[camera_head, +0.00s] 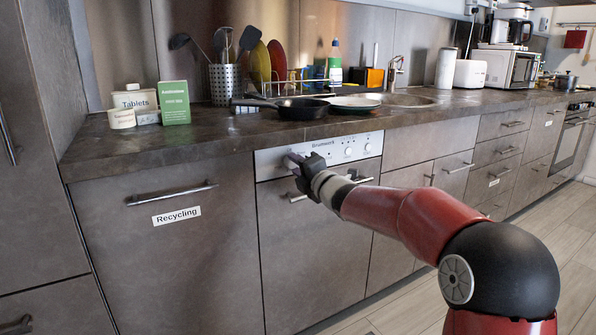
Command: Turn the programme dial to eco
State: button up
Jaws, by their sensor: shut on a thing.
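The dishwasher's control panel (365,150) is a light strip under the worktop, marked "Brumwerk", with small round knobs at its right part. My gripper (292,160) is at the left part of this panel, its dark fingers against the front. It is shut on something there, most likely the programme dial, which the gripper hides. The dial's pointer and any "eco" marking cannot be read. The dishwasher door (310,250) is closed below the panel, with its handle just under my gripper.
A black frying pan (300,108) stands on the worktop (200,140) above the panel. More cabinets with protruding handles run right. Floor (550,235) is clear at right.

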jog(key=m, duration=0.7)
jog(key=shift+m+t+h, duration=0.4)
jog(key=m+p, duration=0.1)
jog(key=m, duration=0.5)
jog(key=shift+m+p, duration=0.4)
jog(key=m+h+p, duration=0.1)
jog(key=m+p, duration=0.1)
jog(key=m, duration=0.3)
jog(key=shift+r+m, duration=0.1)
jog(key=shift+m, duration=0.2)
jog(key=shift+m+p, duration=1.05)
jog(key=shift+m, duration=1.15)
jog(key=o, duration=1)
jog(key=shift+a, duration=0.1)
jog(key=shift+s, duration=0.1)
